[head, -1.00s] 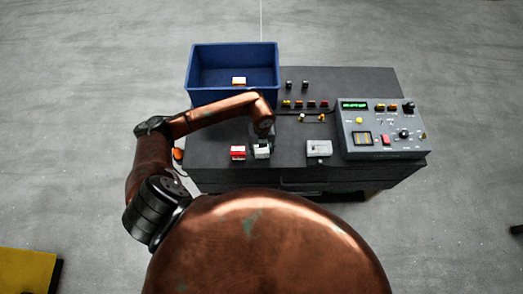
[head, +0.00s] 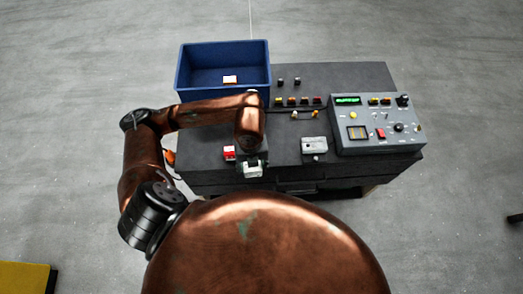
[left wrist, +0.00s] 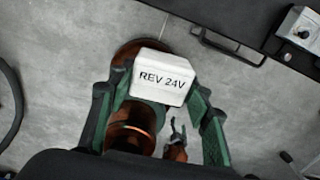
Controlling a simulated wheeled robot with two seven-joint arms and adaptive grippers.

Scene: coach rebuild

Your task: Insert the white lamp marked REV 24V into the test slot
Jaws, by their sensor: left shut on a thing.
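My left gripper (left wrist: 160,108) is shut on the white lamp marked REV 24V (left wrist: 162,78), whose lettering faces the left wrist camera. In the head view the left gripper (head: 251,160) holds the lamp (head: 251,172) at the front edge of the dark bench (head: 340,85). A light grey box (head: 314,146) with a small knob stands on the bench to the right, apart from the lamp; I cannot tell whether it has the test slot. A small forked shape with copper (left wrist: 178,135) in the left wrist view may be my right gripper; its jaws are unclear.
A red-and-white block (head: 229,153) lies just left of the gripper. A grey console (head: 378,144) stands at the right. Several small coloured parts (head: 305,100) sit behind the grey box.

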